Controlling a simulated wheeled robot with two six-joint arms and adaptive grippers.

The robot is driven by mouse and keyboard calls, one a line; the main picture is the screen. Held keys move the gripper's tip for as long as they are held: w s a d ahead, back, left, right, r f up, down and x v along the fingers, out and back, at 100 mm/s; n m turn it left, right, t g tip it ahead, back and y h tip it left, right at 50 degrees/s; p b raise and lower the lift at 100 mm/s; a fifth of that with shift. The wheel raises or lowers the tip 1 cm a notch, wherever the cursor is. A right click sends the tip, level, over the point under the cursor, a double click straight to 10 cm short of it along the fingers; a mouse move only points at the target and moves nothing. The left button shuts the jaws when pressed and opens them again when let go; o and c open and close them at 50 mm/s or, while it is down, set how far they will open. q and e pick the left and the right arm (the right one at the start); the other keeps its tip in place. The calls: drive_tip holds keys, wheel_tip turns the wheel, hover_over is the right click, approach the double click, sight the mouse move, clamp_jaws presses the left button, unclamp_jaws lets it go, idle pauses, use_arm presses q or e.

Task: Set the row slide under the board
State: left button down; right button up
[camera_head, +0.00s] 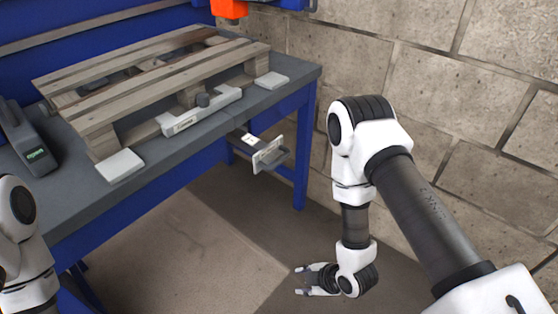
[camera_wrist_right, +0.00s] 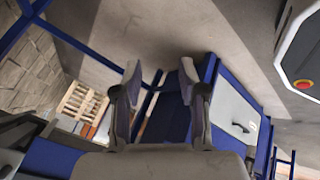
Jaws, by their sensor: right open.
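A wooden pallet (camera_head: 150,83) lies on the grey top of a blue workbench. A light grey bar with a dark knob, which looks like the row slide (camera_head: 200,112), lies along the pallet's near side. The pallet's front top board (camera_head: 165,93) runs above and behind it. My right gripper (camera_head: 300,281) hangs low over the floor, right of the bench and well away from the slide. Its two fingers (camera_wrist_right: 160,76) are apart with nothing between them in the right wrist view. Only part of my left arm shows at the left edge; its gripper is out of view.
Pale blocks (camera_head: 120,166) (camera_head: 271,80) sit at the pallet's near corners. A dark green-labelled device (camera_head: 27,140) stands at the bench's left. A small bracket (camera_head: 266,153) juts from the bench's front edge. A block wall (camera_head: 450,80) stands behind my right arm.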

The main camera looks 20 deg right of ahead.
drive_tip(key=w+r+n+t+y+p, duration=0.2)
drive_tip(key=w+r+n+t, duration=0.15)
drive_tip(key=w+r, duration=0.35)
drive_tip(key=n+t+y+p, duration=0.2)
drive_tip(key=n+t+p, duration=0.2)
drive_tip(key=n+p, duration=0.2)
approach(282, 161)
drive_tip(key=r+x, duration=0.1)
drive_tip(key=x, duration=0.5)
drive_tip(key=f+x, duration=0.1)
drive_tip(key=x, duration=0.2)
drive_tip(key=shift+w+a+f, duration=0.1)
drive_tip(key=shift+w, duration=0.1)
drive_tip(key=shift+w+a+f, duration=0.1)
drive_tip(key=shift+w+a, duration=0.15)
drive_tip(key=shift+w, duration=0.3)
use_arm(q)
wheel_tip(282, 161, up, 9)
use_arm(e)
clamp_jaws()
